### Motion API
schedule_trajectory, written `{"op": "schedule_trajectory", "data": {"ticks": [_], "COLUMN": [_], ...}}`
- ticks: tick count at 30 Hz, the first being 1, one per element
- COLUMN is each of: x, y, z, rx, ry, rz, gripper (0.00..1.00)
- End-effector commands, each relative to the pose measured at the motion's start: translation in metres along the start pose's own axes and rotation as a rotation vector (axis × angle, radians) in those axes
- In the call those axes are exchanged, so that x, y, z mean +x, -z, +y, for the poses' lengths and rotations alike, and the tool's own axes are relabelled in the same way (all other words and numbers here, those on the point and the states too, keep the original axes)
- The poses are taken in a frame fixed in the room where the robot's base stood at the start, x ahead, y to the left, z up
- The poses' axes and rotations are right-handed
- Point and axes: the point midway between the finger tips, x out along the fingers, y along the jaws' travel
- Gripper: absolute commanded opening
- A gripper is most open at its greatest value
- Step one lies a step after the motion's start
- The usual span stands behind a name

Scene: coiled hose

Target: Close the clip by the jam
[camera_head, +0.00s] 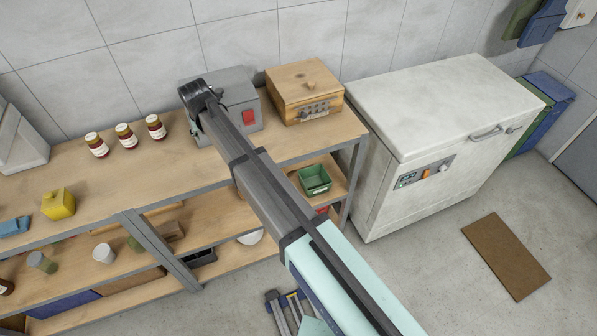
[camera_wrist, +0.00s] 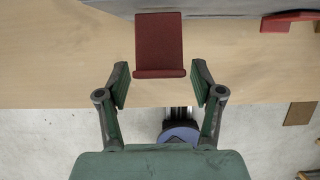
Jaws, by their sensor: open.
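Several-inch-tall jam jars (camera_head: 126,136) with dark red contents, three in a row, stand on the wooden bench near the wall in the head view. No clip can be made out for certain beside them. In the wrist view my gripper (camera_wrist: 161,75) is open, its two fingers apart with nothing between the pads. A dark red plate-like piece (camera_wrist: 158,42) with a lip along its near edge shows just ahead, centred between the fingertips. I cannot tell whether it is the clip. In the head view my arm reaches over the bench and hides part of it.
A grey box with a red switch (camera_head: 249,118) and a wooden box (camera_head: 304,92) stand at the bench's right end. A white chest cabinet (camera_head: 440,110) stands to the right. A yellow block (camera_head: 58,204) is on the left. Another red piece (camera_wrist: 288,20) shows in the wrist view.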

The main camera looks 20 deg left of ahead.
Motion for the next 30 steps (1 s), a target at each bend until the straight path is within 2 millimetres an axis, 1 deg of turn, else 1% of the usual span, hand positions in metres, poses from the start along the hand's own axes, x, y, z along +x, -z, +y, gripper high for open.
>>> {"op": "schedule_trajectory", "data": {"ticks": [1,11,24,30], "x": [0.001,0.017,0.042,0.051], "y": [0.007,0.011,0.011,0.009], "z": [-0.001,-0.001,0.000,0.000], "rx": [-0.002,-0.001,-0.003,-0.003], "ry": [0.000,0.001,0.001,-0.001], "rz": [-0.040,-0.303,-0.650,-0.773], "gripper": [0.67,0.67,0.67,0.67]}}
